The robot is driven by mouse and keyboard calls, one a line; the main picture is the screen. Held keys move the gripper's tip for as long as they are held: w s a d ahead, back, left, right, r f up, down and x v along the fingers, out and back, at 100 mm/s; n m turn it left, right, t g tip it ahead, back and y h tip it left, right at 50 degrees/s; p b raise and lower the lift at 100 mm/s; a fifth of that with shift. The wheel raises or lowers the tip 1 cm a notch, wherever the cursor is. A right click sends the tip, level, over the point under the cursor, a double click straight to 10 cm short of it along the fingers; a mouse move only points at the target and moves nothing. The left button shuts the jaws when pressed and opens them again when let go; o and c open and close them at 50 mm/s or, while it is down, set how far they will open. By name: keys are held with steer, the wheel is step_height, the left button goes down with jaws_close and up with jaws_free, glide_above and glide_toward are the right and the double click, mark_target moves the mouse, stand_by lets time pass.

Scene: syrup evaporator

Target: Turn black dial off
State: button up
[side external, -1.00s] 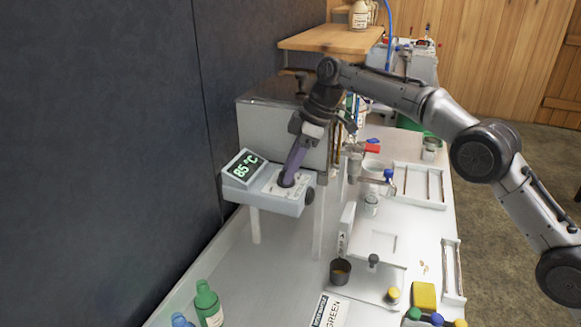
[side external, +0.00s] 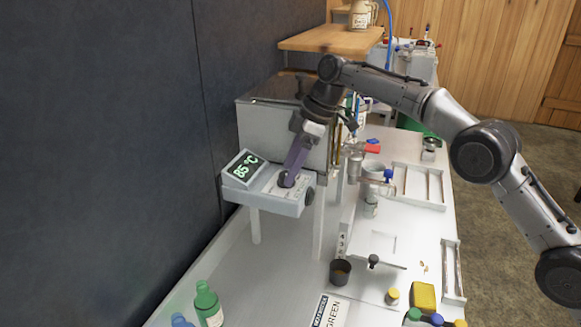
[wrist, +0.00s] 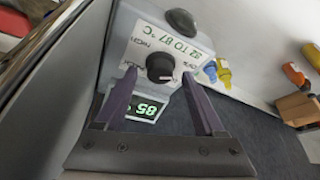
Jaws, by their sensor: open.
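The black dial (wrist: 160,67) sits on a white labelled plate on the grey control box (side external: 268,203). In the wrist view it lies between the tips of my gripper (wrist: 159,75). The two purple fingers are open, one on each side of the dial; I cannot tell whether they touch it. A white mark shows on the dial's lower edge, but the words around it are hard to read. In the side view my gripper (side external: 290,174) reaches down to the dial (side external: 284,180), partly hiding it. The green display (side external: 244,169) reads 85 °C.
A second black knob (wrist: 181,20) is on the box's side, near the "82 to 87 °C" label. The metal evaporator (side external: 270,128) stands close behind. A dark wall is left of the box. Bottles, including a green one (side external: 207,302), stand on the bench below.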

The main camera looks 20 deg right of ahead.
steer(key=v, duration=0.7)
stand_by(0.4)
steer(key=s+d+r+t, duration=0.1)
steer(key=s+d+r, duration=0.15)
steer(key=r, duration=0.45)
steer(key=s+d+r+t, duration=0.1)
steer(key=s+d+r, duration=0.1)
steer(key=s+r, duration=0.35)
steer(key=s+d+r+m+t+h, duration=0.1)
steer(key=s+d+r+m, duration=0.1)
steer(key=s+d+r, duration=0.3)
steer(key=s+d+r+m, duration=0.1)
steer(key=s+d, duration=0.1)
steer(key=s, duration=0.5)
steer(key=s+d+f+m+t+h, duration=0.1)
steer(key=s+d+f+m, duration=0.15)
steer(key=s, duration=0.45)
steer(key=s+d+f+m+h, duration=0.1)
steer(key=s+d+f+m, duration=0.2)
steer(key=s, duration=0.4)
steer(key=s+d+f+m, duration=0.1)
steer(key=s+f, duration=0.2)
steer(key=f, duration=0.3)
steer(key=s+d+f+m, duration=0.1)
steer(key=s+f+m, duration=0.1)
steer(key=f, duration=0.4)
steer(key=s+d+f+m+h, duration=0.1)
steer(key=s+f+m, duration=0.1)
steer(key=f, duration=0.4)
steer(key=shift+s, duration=0.9)
